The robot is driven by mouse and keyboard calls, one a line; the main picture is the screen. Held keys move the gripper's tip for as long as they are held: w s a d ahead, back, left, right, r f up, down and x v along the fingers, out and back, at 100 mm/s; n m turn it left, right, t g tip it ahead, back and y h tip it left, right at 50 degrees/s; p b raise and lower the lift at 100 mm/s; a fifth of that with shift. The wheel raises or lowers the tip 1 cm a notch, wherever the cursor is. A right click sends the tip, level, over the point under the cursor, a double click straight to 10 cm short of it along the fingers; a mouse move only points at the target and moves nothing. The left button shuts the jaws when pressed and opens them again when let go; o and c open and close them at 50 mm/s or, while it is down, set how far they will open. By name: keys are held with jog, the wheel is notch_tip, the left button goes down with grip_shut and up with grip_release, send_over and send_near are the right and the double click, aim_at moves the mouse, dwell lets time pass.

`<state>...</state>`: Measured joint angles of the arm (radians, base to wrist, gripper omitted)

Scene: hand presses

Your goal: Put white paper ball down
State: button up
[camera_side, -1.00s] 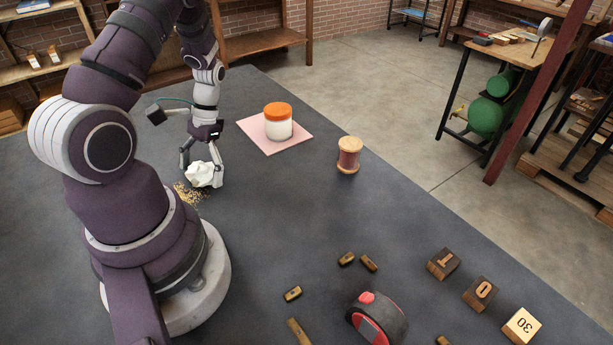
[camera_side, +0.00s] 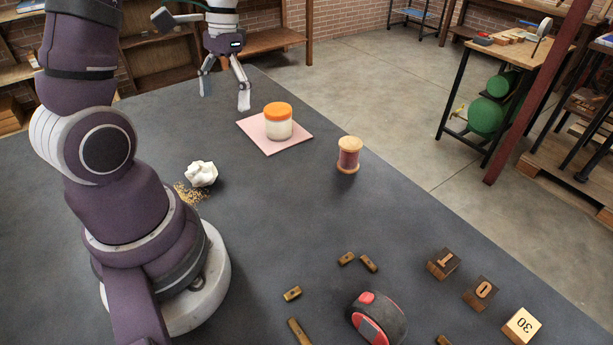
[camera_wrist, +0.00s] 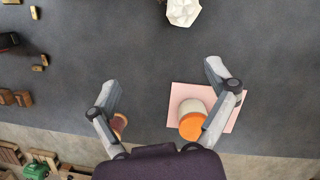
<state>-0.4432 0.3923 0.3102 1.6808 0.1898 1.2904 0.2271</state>
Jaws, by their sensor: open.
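The white paper ball (camera_side: 201,174) lies on the dark tabletop, near a small scatter of yellowish crumbs. It also shows at the top of the wrist view (camera_wrist: 184,11), beyond the fingers. My gripper (camera_side: 225,101) is open and empty, raised well above the table and apart from the ball. In the wrist view my gripper (camera_wrist: 162,84) has its two fingers spread wide with nothing between the tips.
A jar (camera_side: 278,122) with an orange lid stands on a pink square mat (camera_side: 300,143). A thread spool (camera_side: 348,155) stands to its right. A tape measure (camera_side: 378,318), brass pieces and wooden blocks (camera_side: 481,293) lie toward the front. The table's middle is clear.

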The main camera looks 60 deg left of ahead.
jog(key=d+r+m+t, duration=0.2)
jog(key=d+r+t, duration=0.1)
jog(key=d, duration=0.4)
jog(key=s+d+r+m+t+y, duration=0.1)
jog(key=d+r+t, duration=0.2)
jog(key=d+t, duration=0.2)
jog(key=d, duration=0.2)
jog(key=shift+s+d+m, duration=0.15)
jog(key=shift+d+m, duration=0.2)
jog(key=shift+m, duration=0.05)
